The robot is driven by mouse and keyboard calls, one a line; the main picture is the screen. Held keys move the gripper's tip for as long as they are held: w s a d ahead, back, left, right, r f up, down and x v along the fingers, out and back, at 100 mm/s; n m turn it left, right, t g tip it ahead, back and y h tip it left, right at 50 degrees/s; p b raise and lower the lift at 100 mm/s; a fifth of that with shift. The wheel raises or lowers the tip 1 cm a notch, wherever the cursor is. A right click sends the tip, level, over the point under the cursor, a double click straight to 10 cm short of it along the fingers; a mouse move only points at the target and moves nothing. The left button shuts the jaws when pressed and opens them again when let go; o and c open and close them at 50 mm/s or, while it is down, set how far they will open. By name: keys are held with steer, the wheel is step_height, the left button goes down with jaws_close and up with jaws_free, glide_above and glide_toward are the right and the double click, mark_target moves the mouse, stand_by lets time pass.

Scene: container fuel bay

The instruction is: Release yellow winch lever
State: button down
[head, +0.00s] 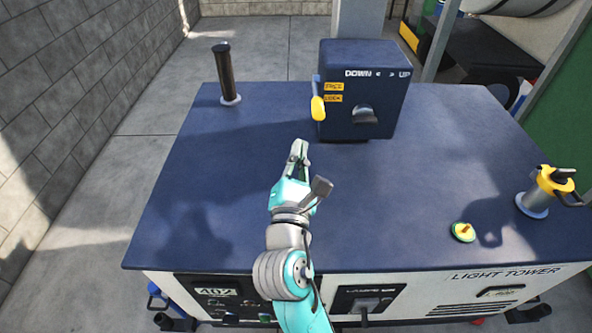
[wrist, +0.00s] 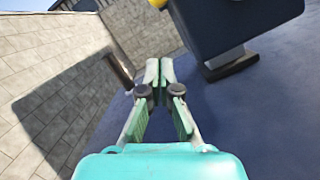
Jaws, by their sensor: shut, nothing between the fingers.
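The yellow winch lever (head: 318,107) is on the left side of a dark blue winch box (head: 385,75) at the back of the table-like top. Its yellow grip hangs down, beside the LOCK label (head: 333,98) and below the FREE label (head: 334,87). My gripper (head: 299,148) is shut and empty, in front of the lever and a little to its left, apart from it. In the wrist view my gripper (wrist: 159,70) points past the box, whose dark body (wrist: 225,25) is at the upper right. A bit of yellow (wrist: 157,3) shows at the top edge there.
A dark upright post (head: 226,75) stands at the back left of the blue top (head: 400,190). A green and yellow cap (head: 463,232) and a yellow-handled fitting (head: 550,188) are at the right. The middle is clear.

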mark_target(317, 97)
steer(key=shift+w+d+r, duration=0.35)
steer(key=shift+w+r, duration=0.05)
steer(key=shift+r, duration=0.3)
steer(key=shift+w+d+r, duration=0.3)
steer(key=shift+w+r, duration=0.05)
steer(key=shift+r, duration=0.3)
steer(key=shift+w+d+r, duration=0.35)
steer(key=shift+w+r, duration=0.05)
steer(key=shift+r, duration=0.3)
steer(key=shift+w+r, duration=0.1)
steer(key=shift+r, duration=0.05)
